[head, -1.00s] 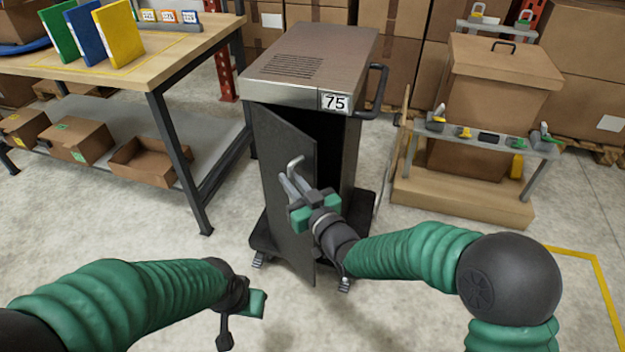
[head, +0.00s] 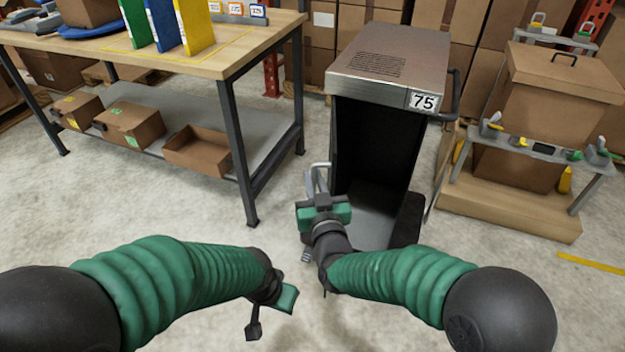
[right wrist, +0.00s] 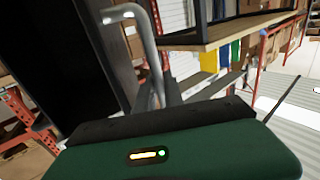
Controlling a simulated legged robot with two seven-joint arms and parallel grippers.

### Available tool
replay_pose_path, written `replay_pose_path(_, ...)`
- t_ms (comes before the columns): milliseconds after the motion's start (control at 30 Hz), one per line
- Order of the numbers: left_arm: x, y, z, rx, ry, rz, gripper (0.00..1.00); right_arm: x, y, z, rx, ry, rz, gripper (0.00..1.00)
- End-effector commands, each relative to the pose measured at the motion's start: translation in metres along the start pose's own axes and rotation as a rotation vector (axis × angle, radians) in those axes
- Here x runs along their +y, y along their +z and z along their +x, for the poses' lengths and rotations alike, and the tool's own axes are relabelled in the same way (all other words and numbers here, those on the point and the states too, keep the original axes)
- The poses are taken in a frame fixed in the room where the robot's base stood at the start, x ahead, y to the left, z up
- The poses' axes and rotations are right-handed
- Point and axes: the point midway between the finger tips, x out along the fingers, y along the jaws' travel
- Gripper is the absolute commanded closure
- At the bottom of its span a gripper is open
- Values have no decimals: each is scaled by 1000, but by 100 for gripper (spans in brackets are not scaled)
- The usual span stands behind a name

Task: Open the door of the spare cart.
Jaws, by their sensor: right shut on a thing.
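The spare cart (head: 385,72) is a grey metal cabinet on a dark base with a "75" label on its front edge. Its front stands open and the dark inside (head: 375,140) shows empty. The door is hard to make out in the head view, seen edge-on or hidden by my gripper; in the right wrist view the dark door panel (right wrist: 85,60) fills the left side. My right gripper (head: 317,190) is shut on the door's bent metal handle (right wrist: 155,50), left of the opening. My left gripper (head: 268,305) hangs low over the floor, away from the cart; its jaws are unclear.
A workbench (head: 245,62) with coloured binders and a lower shelf of boxes stands left of the cart. A low stand (head: 520,212) with a large cardboard box is on the right. Stacked cartons line the back. The floor in front is clear.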

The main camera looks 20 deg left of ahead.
Motion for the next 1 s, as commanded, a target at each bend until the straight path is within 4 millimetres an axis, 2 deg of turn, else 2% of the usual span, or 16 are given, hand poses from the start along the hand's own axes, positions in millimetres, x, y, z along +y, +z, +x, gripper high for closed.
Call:
replay_pose_path(467, 0, 0, 0, 0, 0, 0, 64, 0, -1, 2, 2, 2, -2, 100)
replay_pose_path(500, 0, 0, 0, 0, 0, 0, 64, 0, -1, 2, 2, 2, -2, 84)
replay_pose_path(533, 0, 0, 0, 0, 0, 0, 64, 0, -1, 2, 2, 2, -2, 80)
replay_pose_path(800, 0, 0, 0, 0, 0, 0, 64, -1, -1, 0, 1, 0, -2, 79)
replay_pose_path(900, 0, -1, -4, 0, 0, 0, 64, -1, -1, -7, -1, -1, -2, 79)
replay_pose_path(1000, 0, -2, -10, 0, 0, 0, 64, -1, -3, -26, -1, -1, -3, 79)
